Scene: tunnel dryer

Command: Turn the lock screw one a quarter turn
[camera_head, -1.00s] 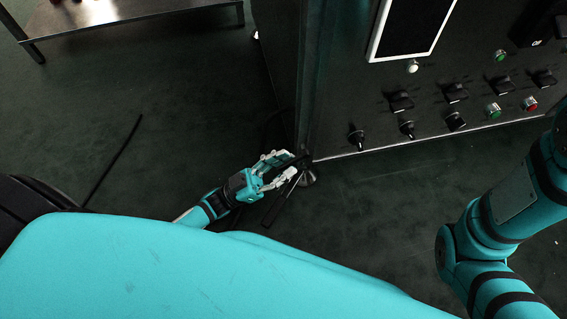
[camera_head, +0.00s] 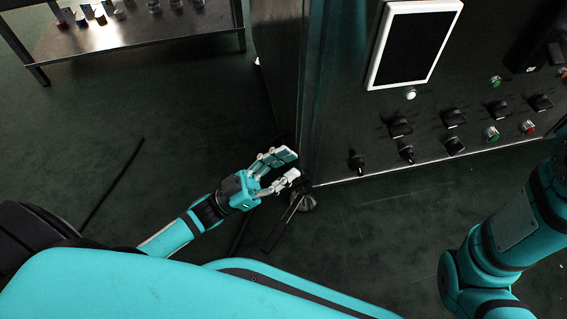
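The dark control panel (camera_head: 350,120) of the dryer stands at the right. Two black knobs, a left one (camera_head: 357,162) and one beside it (camera_head: 406,153), sit along its lower edge. No part is clearly recognisable as lock screw one. My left gripper (camera_head: 287,165) is by the cabinet's lower left corner, left of the knobs. Its fingers are spread with a gap between them, and I see nothing held. My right arm shows at the right edge, but its gripper is out of view.
A levelling foot (camera_head: 305,201) stands under the cabinet corner. A metal table (camera_head: 140,32) with small items is at the upper left. Dark floor lies between.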

